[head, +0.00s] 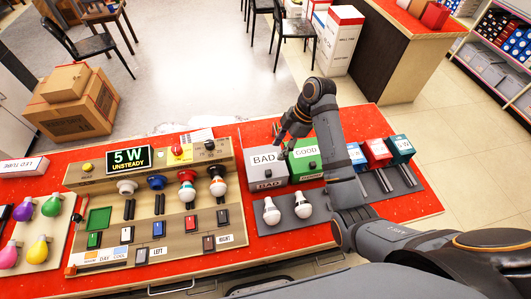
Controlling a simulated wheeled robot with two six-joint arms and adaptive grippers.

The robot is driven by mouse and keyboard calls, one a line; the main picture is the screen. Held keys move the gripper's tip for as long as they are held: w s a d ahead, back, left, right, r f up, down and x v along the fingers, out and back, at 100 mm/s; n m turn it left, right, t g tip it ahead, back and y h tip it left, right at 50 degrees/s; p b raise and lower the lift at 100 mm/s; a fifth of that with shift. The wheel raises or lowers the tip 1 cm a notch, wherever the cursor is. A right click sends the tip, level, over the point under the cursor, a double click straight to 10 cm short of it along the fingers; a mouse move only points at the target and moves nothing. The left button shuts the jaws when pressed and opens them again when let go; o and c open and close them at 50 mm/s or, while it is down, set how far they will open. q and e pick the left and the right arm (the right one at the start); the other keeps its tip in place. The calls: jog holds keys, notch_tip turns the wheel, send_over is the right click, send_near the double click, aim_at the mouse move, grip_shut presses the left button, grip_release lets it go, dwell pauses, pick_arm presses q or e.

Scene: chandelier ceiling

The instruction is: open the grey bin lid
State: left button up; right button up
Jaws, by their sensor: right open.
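The grey bin (271,182) stands on the red table, with a lid (264,159) that reads BAD. Its lid looks closed. A green bin (306,166) marked GOOD stands right beside it on the right. My right arm reaches in from the lower right and bends over the bins. My right gripper (281,134) is open and empty, at the back edge of the grey bin's lid. I cannot tell whether it touches the lid. My left gripper is not in the view.
Two white bulbs (287,208) lie on a dark mat in front of the bins. A wooden test panel (150,232) with switches and bulbs fills the table's left. Blue, red and teal boxes (377,152) stand right of my forearm.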

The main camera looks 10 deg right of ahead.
aim_at(269, 171)
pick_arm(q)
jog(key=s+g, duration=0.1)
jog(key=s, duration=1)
pick_arm(e)
jog(key=s, duration=0.1)
jog(key=s+a+f, duration=0.1)
jog(key=s+f, duration=0.1)
jog(key=shift+s+a+f, duration=0.2)
jog(key=shift+s+a, duration=0.2)
jog(key=shift+w+a+f, duration=0.2)
jog(key=shift+f, duration=0.3)
jog(key=shift+w+a+f, duration=0.15)
jog(key=shift+f, duration=0.35)
jog(key=x, duration=0.2)
jog(key=w+x, duration=0.1)
jog(key=x, duration=0.1)
jog(key=shift+d+p, duration=0.15)
jog(key=shift+p, duration=0.25)
jog(key=shift+s+f, duration=0.2)
jog(key=shift+f, duration=0.05)
jog(key=shift+c, duration=1.1)
jog(key=c, duration=0.5)
grip_shut()
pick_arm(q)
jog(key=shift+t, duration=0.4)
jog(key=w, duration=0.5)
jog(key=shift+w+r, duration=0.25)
pick_arm(e)
jog(key=shift+w, duration=0.1)
